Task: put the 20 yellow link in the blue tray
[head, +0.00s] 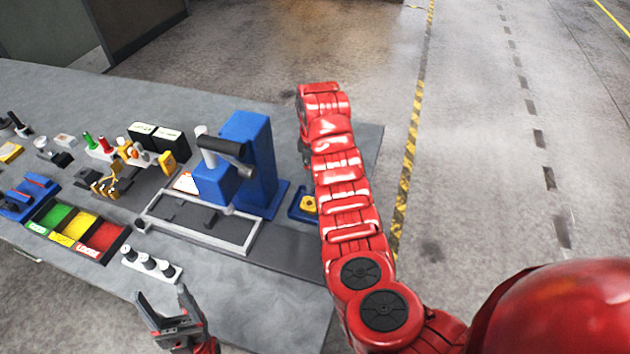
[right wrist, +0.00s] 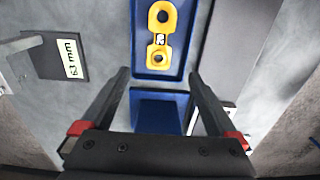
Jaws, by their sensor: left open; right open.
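A yellow link (right wrist: 162,32) with two holes and a small dark-and-white mark lies in the blue tray (right wrist: 141,40), seen in the right wrist view. In the head view the tray (head: 293,209) is partly behind my right arm, with the yellow link (head: 308,203) in it. My right gripper (right wrist: 158,76) is open and empty, its fingers apart on the near side of the link, not touching it. The head view hides this gripper behind the arm. My left gripper (head: 163,295) is open and empty by the table's front edge.
A blue press (head: 250,155) stands left of the tray. A grey frame (head: 225,242), a green-yellow-red sorting bin (head: 108,250) and a rack of pegs (head: 150,263) lie further left. A dark plate marked 63 mm (right wrist: 45,62) shows in the right wrist view.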

